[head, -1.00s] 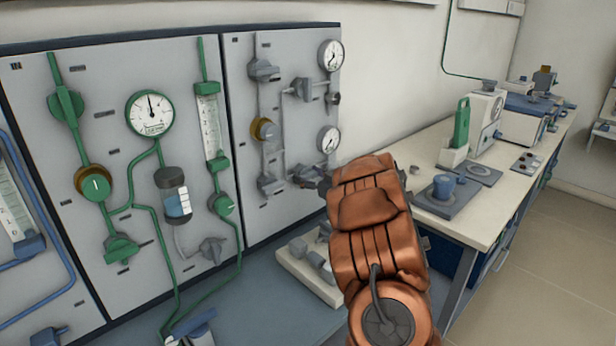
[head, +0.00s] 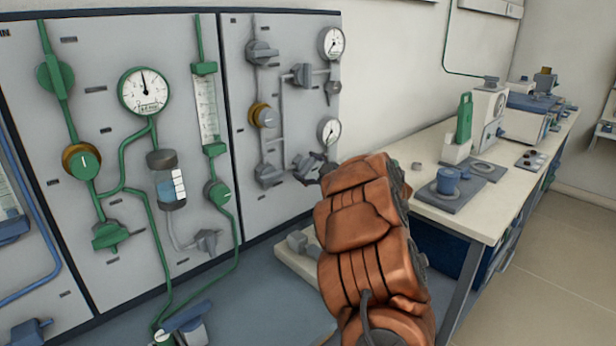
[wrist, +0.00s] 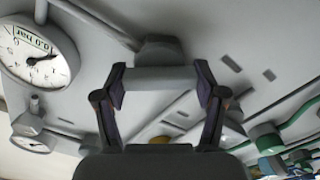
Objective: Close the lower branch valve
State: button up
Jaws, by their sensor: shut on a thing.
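The lower branch valve (head: 304,166) is a grey valve low on the right panel, just left of the lower round gauge. In the head view its right side is partly hidden by my copper arm. In the wrist view its grey bar-shaped handle (wrist: 160,78) lies crosswise between my two fingers. My gripper (wrist: 161,86) is shut on this handle, one finger at each end. In the head view, the fingertips are mostly hidden behind my arm. The exact angle of the handle against its pipe cannot be told.
The upper branch valve (head: 302,73) and a brass-ringed knob (head: 264,116) sit on the same panel. The lower gauge (head: 329,131) is close to my gripper. A white bench (head: 500,205) with lab equipment stands at the right. The floor at the far right is clear.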

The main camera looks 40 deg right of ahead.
jog(key=n+b, duration=0.1)
jog(key=n, duration=0.1)
jog(key=n+b, duration=0.3)
jog(key=b, duration=0.1)
jog(key=shift+a+f+n, duration=0.1)
jog(key=shift+f+n, duration=0.15)
jog(key=shift+n, duration=0.15)
jog(key=n+b, duration=0.4)
jog(key=shift+n, duration=0.3)
jog(key=shift+r, duration=0.1)
jog(key=o, duration=1.1)
jog(key=shift+o, duration=0.2)
jog(key=s, duration=1.2)
jog(key=shift+a, duration=0.15)
